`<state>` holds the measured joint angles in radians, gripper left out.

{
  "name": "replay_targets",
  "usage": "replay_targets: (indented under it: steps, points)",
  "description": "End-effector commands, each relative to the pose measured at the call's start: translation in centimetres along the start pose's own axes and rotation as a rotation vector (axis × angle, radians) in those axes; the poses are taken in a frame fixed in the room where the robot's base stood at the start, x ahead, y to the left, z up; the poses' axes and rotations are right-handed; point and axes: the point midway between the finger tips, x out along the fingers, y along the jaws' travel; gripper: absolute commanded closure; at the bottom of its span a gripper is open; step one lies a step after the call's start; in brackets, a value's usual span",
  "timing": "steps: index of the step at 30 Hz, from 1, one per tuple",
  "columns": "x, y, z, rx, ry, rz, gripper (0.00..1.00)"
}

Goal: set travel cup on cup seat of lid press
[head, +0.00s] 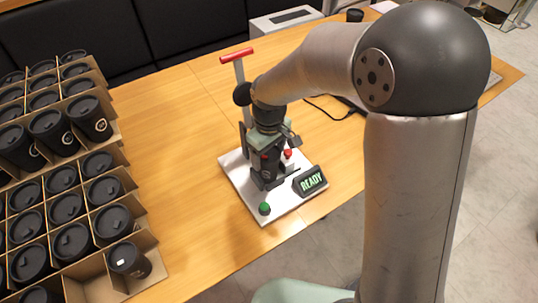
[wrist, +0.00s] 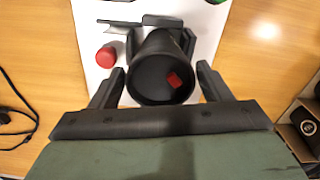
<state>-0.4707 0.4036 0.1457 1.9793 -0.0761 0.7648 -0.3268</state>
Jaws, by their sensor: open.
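The lid press (head: 285,204) stands on the wooden table, with a white base plate, an upright column and a red-handled lever. The fingers are open, with a gap visible on each side of the cup. In the head view my gripper (head: 267,172) is down at the press and hides most of the cup and the cup seat. Whether the cup rests fully on the seat cannot be seen.
A red knob (wrist: 106,57) is on the plate beside the cup. A READY display (head: 311,181) and green button (head: 264,208) are at the plate's front. Divided cardboard boxes (head: 118,190) of black cups stand left. Table between is clear; a black cable lies behind.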

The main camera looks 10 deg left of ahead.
Motion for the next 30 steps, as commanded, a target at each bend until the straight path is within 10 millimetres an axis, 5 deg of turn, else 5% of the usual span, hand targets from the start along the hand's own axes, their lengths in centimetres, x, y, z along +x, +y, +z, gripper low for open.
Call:
replay_targets:
  steps: [12,24,27,30]
  points:
    - [-8.6,0.0,0.0,0.001,0.004,0.002,0.29]
    - [-10.7,0.0,0.1,0.003,0.000,0.000,0.29]
    - [-11.1,0.9,2.1,0.061,0.000,0.008,0.29]
    - [-11.7,2.6,7.5,0.217,0.000,0.022,0.29]
